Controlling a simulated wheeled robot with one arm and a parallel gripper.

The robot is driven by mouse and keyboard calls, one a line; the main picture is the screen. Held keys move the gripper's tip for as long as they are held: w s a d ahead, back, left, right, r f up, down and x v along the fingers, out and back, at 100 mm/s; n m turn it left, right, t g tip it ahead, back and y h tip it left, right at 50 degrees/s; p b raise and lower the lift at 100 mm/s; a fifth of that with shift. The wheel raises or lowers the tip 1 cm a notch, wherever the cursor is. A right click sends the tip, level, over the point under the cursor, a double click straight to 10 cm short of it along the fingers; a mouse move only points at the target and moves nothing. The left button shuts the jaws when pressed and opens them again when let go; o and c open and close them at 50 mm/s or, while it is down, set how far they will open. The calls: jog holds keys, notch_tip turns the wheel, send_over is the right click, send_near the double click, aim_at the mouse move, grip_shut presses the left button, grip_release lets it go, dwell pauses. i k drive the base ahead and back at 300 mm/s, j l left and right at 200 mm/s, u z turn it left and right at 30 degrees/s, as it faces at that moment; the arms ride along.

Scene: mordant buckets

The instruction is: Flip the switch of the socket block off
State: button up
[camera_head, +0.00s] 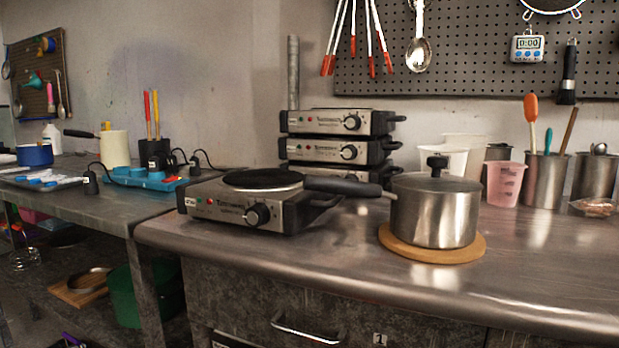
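A blue block with dark plugs and cords, which looks like the socket block (128,180), lies on the left worktop in the head view. It is near that worktop's right end, beside the front hot plate. Black plugs stand in or next to it, and their cords loop around it. Its switch is too small to make out, so I cannot tell its position. My gripper is not in view.
A hot plate (225,213) stands on the right worktop (360,265), near the block. A lidded steel pot (436,212) sits on a wooden trivet (405,246). A blue pot (34,155) and a white canister (114,149) stand on the left worktop.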

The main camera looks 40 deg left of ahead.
aim_at(172, 178)
jog(key=u, duration=2.3)
jog(key=i+j+z, duration=0.15)
jog(key=j+z, duration=0.15)
jog(key=z, duration=0.15)
jog(key=i+j+z, duration=0.1)
jog(key=j+z, duration=0.35)
jog(key=i+j+z, duration=0.2)
jog(key=j, duration=1.15)
jog(key=i+j+z, duration=0.1)
jog(key=j+z, duration=0.15)
jog(key=j, duration=2.05)
